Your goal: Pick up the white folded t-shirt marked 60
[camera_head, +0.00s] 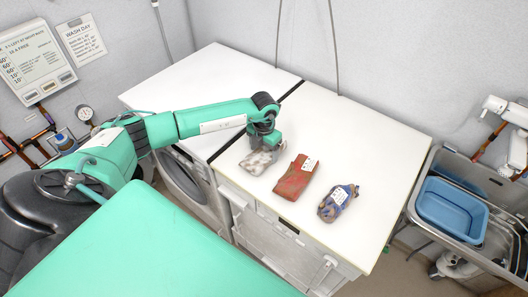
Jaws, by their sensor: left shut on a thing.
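The white folded t-shirt (257,161), with greyish stains, lies at the left of a row of laundry on the white worktop. My left gripper (266,143) comes down over its upper right part and is shut on it; the fingertips are mostly hidden by the gripper body. The shirt appears at or very near the worktop, and I cannot tell whether it is lifted. No mark 60 can be read on it. My right gripper is not in view.
A red folded cloth with a white tag (294,180) lies close to the right of the shirt, then a blue and brown bundle with a tag (338,202). The worktop (365,135) is clear behind them. A blue basin (452,208) sits in a metal sink at the right.

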